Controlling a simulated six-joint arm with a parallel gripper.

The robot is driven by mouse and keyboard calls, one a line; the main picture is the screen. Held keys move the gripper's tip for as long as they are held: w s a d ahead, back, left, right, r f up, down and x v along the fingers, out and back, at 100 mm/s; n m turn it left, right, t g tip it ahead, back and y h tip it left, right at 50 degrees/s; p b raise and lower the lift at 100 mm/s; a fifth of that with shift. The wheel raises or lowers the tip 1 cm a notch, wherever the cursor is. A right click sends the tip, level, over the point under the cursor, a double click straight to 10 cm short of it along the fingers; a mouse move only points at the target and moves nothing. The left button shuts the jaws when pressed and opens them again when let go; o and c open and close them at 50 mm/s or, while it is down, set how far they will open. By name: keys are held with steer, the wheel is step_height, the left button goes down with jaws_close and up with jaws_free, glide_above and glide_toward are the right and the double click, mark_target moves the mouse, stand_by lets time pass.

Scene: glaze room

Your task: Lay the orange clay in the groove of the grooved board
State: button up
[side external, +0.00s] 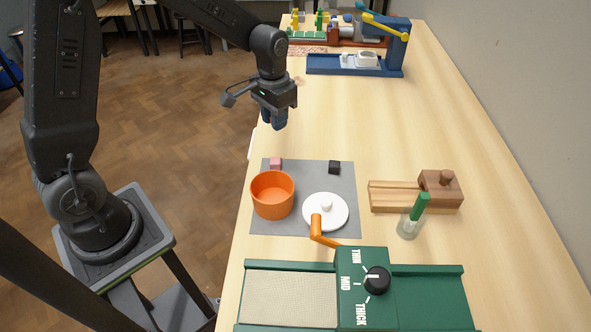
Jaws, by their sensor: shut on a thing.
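My gripper (273,117) hangs above the table's left edge, behind the grey mat, with its blue fingers pointing down. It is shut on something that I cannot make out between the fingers. I see no piece of orange clay lying in the open. The wooden grooved board (391,197) lies at the right, well apart from my gripper. Its groove runs left to right, and a wooden block with a round knob (440,188) sits on its right end. The visible left part of the groove looks empty.
The grey mat (305,172) holds an orange pot (272,195), a white lid (325,212), a pink cube (276,164) and a black cube (334,167). A green-handled tool in a glass (413,217) stands before the board. A green roller machine (362,287) fills the front. A blue device (358,62) stands behind.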

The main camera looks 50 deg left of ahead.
steer(key=s+d+r, duration=0.2)
steer(key=s+r, duration=0.3)
glide_above(304, 185)
step_height(304, 185, down, 7)
steer(key=shift+r, duration=0.1)
steer(key=shift+f, duration=2.15)
steer(key=shift+f, duration=0.1)
steer(key=o, duration=0.9)
step_height(304, 185, up, 12)
steer(key=shift+r, duration=0.25)
